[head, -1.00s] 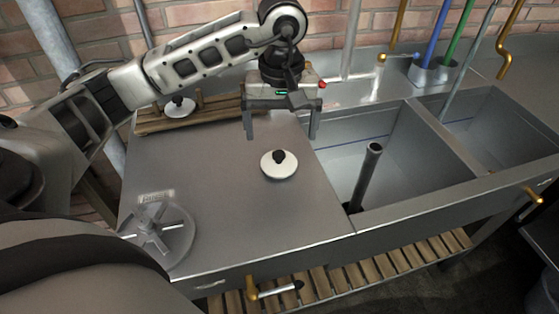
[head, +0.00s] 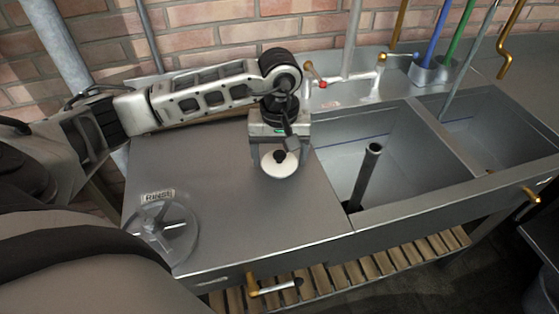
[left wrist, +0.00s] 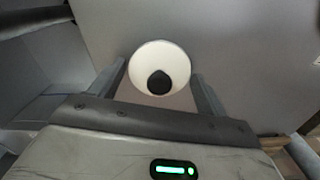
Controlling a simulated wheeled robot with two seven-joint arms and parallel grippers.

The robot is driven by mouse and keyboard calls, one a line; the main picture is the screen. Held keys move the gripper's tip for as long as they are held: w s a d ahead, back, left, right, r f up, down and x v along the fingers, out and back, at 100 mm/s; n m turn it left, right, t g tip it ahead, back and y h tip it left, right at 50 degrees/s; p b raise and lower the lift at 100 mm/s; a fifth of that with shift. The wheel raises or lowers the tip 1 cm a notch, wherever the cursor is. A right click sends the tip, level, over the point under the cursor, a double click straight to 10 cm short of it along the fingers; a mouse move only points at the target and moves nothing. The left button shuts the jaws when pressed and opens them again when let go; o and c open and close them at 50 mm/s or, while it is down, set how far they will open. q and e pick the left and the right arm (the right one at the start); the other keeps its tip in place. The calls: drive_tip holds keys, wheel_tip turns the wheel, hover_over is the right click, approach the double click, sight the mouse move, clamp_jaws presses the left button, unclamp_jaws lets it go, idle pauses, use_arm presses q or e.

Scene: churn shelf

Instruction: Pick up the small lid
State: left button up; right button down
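The small lid (head: 272,170) is a white disc with a black knob, lying on the grey metal worktop near the sink's left edge. My left gripper (head: 279,158) is right at it, pointing down, with its fingers open and spread to either side of the lid. In the left wrist view the lid (left wrist: 178,58) shows between the two open fingers (left wrist: 160,82), with a gap on each side. I cannot tell whether the fingertips touch the worktop. My right gripper is not in view.
A metal spoked wheel (head: 160,232) sits at the worktop's front left. A deep sink (head: 410,150) with an upright dark pipe (head: 364,175) opens on the right. A brick wall (head: 200,40) stands behind. The worktop (head: 215,190) between wheel and lid is clear.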

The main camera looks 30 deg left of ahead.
use_arm(q)
drive_tip(key=c, duration=0.5)
